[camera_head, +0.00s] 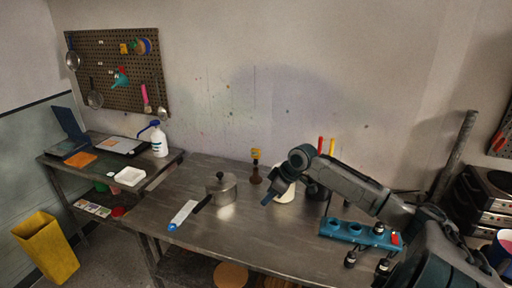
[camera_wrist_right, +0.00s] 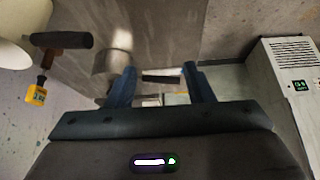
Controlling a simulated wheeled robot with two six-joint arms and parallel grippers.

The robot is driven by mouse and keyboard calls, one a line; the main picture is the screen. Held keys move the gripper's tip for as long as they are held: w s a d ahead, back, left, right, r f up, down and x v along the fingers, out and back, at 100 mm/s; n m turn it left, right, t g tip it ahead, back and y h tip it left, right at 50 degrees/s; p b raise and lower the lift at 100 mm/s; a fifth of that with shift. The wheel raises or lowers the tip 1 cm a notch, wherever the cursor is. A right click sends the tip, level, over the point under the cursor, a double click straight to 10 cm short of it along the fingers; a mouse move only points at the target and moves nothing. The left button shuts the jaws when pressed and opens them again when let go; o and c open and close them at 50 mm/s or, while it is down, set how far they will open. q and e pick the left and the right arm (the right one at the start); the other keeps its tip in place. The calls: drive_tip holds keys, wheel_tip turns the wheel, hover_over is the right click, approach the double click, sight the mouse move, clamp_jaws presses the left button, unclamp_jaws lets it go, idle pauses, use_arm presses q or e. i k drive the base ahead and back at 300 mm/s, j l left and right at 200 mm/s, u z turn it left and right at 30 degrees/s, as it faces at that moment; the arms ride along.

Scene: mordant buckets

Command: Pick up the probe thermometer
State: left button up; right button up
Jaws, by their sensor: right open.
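A yellow piece with a small dark display, which looks like the probe thermometer (camera_head: 255,153), stands upright at the back middle of the metal table. Its lower part is a dark brown base (camera_head: 256,177). In the right wrist view the yellow piece (camera_wrist_right: 36,94) is at the left, outside the fingers. My right gripper (camera_head: 267,200) is over the table, in front and slightly right of the thermometer, apart from it. In the right wrist view its two blue fingers (camera_wrist_right: 158,85) are spread with nothing between them. My left gripper is not in view.
A white container (camera_head: 284,192) is partly behind my arm. The table's front middle is clear.

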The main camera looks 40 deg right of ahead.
sight(255, 153)
drive_tip(key=i+l, duration=0.3)
drive_tip(key=l, duration=0.15)
drive_tip(key=i+l, duration=0.6)
drive_tip(key=l, duration=0.25)
